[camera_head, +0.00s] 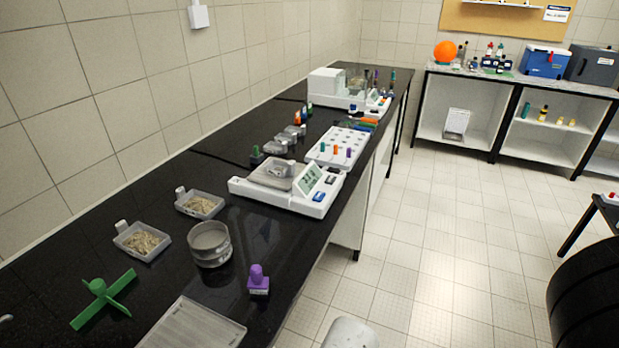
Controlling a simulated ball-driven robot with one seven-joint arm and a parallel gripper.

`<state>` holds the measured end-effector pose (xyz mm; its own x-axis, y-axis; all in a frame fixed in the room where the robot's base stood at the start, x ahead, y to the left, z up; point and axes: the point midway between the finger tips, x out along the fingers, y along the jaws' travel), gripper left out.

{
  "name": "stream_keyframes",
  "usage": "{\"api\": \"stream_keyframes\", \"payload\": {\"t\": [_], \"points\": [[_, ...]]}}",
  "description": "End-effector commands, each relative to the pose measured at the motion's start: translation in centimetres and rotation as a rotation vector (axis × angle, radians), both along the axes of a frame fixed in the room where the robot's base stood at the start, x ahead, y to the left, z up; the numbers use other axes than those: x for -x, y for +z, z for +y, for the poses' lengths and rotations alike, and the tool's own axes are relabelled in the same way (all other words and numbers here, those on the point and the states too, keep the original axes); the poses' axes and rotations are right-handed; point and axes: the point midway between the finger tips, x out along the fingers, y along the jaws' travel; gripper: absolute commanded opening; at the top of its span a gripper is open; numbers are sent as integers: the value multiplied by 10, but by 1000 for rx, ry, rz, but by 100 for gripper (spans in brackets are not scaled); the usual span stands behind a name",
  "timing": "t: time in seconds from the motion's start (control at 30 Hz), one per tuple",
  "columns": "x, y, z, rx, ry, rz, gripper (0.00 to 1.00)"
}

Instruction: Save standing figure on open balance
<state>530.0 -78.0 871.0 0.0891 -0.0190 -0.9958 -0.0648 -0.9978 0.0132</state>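A white open balance (327,195) stands on the black bench near the middle of the picture. Its grey pan (262,176) carries a small light tray or dish with something in it. A greenish display (308,179) shows dark digits too small to read surely. A blue button (319,197) and a dark button (331,180) sit on its front panel. My gripper is not in view. A pale rounded shape at the bottom edge may be part of my arm; I cannot tell.
A second white balance (372,103) with a box stands farther back. A white peg tray (338,146) lies beyond the open balance. Nearer are a round sieve (209,243), a purple-handled stamp (258,281), two sample trays (142,241) and a green cross-shaped piece (103,297).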

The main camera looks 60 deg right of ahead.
Motion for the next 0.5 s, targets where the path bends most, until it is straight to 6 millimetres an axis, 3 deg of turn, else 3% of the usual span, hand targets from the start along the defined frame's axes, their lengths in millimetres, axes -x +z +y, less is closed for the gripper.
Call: {"api": "stream_keyframes", "payload": {"t": [0.27, 0.5], "points": [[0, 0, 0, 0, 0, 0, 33], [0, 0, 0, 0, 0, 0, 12]]}}
